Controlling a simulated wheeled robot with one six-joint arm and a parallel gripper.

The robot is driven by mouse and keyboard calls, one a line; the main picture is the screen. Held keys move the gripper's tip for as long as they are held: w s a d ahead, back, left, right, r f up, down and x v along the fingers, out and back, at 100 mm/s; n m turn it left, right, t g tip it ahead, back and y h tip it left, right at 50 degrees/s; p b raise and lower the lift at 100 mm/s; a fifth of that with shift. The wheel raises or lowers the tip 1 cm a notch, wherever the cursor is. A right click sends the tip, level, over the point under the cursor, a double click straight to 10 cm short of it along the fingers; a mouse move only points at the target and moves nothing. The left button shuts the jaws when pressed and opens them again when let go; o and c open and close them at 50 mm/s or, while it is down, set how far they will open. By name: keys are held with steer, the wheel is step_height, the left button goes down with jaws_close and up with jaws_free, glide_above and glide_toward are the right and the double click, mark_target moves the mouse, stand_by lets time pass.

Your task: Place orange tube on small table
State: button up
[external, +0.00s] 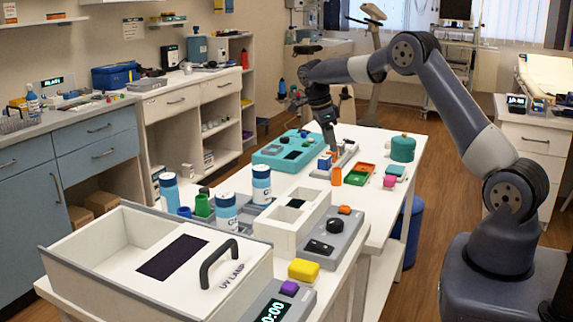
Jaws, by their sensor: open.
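My gripper (331,146) points down over the far part of the long white table (376,229), just above a small grey tray (349,153). It looks open, and I see nothing held in it. A small upright orange piece (336,177), which may be the orange tube, stands at the near side of that tray, a little below my gripper in the picture. I cannot tell for sure which is the tube. A small white table-like cabinet (527,140) stands at the right.
White bottles (261,184), a white divided box (290,217) and a UV lamp box (160,262) fill the near table. Wooden floor lies open at right.

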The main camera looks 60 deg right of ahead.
steer(key=m+t+p, duration=0.5)
steer(key=m+t, duration=0.2)
steer(key=m, duration=0.2)
glide_toward(337, 172)
steer(key=d, duration=0.2)
steer(key=shift+y, duration=0.3)
steer(key=shift+p+x, duration=0.55)
steer(key=shift+x, duration=4.95)
steer(key=shift+a, duration=0.1)
steer(key=c, duration=1.1)
steer(key=shift+r, duration=0.1)
